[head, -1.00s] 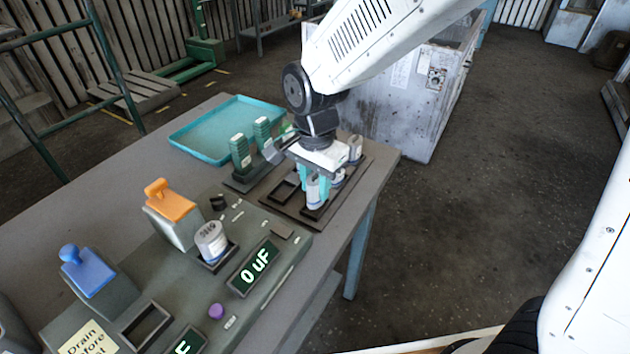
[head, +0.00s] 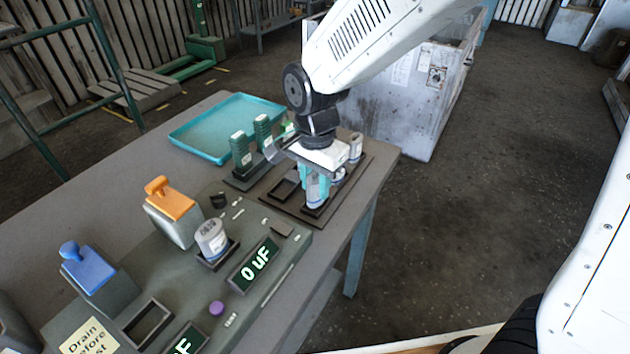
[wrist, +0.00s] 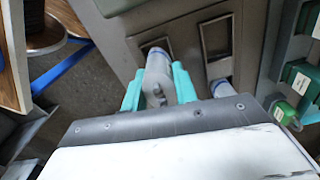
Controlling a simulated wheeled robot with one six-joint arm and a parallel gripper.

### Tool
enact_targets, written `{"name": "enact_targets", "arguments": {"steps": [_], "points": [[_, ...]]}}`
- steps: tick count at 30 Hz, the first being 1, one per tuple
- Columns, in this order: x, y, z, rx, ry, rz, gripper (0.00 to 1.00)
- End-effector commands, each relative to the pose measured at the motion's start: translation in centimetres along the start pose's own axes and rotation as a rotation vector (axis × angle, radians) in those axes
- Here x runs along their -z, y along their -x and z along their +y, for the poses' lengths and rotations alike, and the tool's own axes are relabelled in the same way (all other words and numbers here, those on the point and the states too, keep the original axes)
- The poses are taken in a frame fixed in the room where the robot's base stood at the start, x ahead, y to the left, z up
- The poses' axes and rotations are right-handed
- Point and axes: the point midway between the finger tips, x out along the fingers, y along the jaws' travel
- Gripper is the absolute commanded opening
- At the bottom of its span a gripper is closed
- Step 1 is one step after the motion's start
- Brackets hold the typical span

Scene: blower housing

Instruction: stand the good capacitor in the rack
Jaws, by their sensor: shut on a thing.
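My gripper (head: 315,190) points down over the near end of the dark rack (head: 268,196), its teal fingers shut on a pale capacitor (wrist: 157,72). That capacitor is upright at the rack's near slot in the head view; whether its base sits in the slot is hard to tell. A second capacitor (head: 338,175) stands behind my gripper and a third (head: 355,147) at the rack's far right. Which capacitor is good cannot be told.
The bench has an orange lever (head: 170,203), a blue lever (head: 87,268), an empty socket (head: 147,325) and a purple button (head: 216,308). Green blocks (head: 241,152) stand left of my gripper. A teal tray (head: 225,128) behind them is empty.

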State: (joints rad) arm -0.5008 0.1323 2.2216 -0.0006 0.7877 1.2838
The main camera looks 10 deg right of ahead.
Motion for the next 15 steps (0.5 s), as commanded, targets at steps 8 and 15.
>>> {"name": "enact_targets", "arguments": {"steps": [8, 15], "points": [[0.00, -0.39, -0.01, 0.000, 0.000, 0.000, 0.13], [0.00, -0.88, -0.01, -0.001, 0.000, 0.000, 0.13]]}}
